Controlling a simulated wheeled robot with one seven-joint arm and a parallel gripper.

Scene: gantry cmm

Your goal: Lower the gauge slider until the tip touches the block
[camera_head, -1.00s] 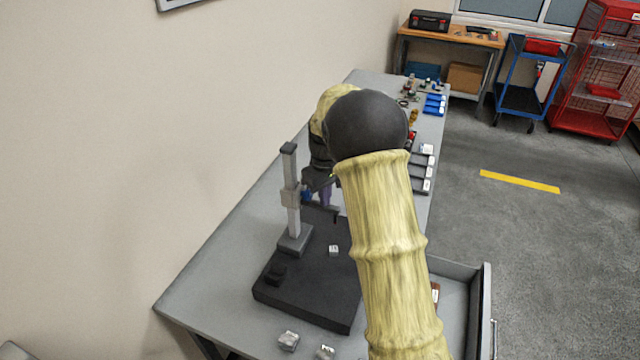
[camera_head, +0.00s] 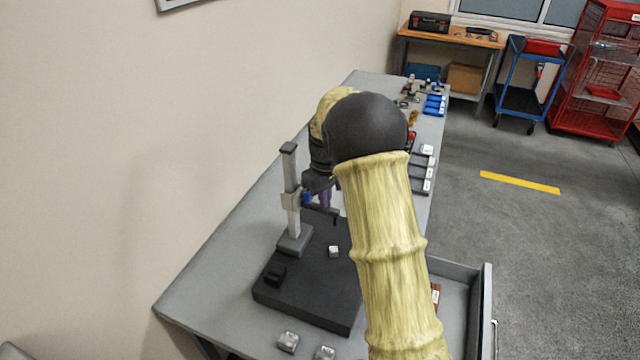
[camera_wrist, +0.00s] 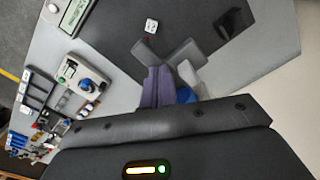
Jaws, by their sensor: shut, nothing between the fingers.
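The gauge stand's grey column (camera_head: 291,215) rises from a black base plate (camera_head: 300,290). Its slider (camera_head: 290,201) sits partway up, with a blue knob (camera_head: 307,198) and a dark arm reaching right to the tip (camera_head: 336,222). The small pale block (camera_head: 333,251) lies on the plate, with a visible gap below the tip; it also shows in the wrist view (camera_wrist: 151,26). My gripper (camera_head: 325,198) is shut and empty, its purple fingers (camera_wrist: 157,88) close by the slider's grey arm and the blue knob (camera_wrist: 185,95). I cannot tell whether they touch the arm.
Two small metal blocks (camera_head: 288,341) lie at the table's near edge. An open drawer (camera_head: 460,300) juts out at right. The wall closes the left side.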

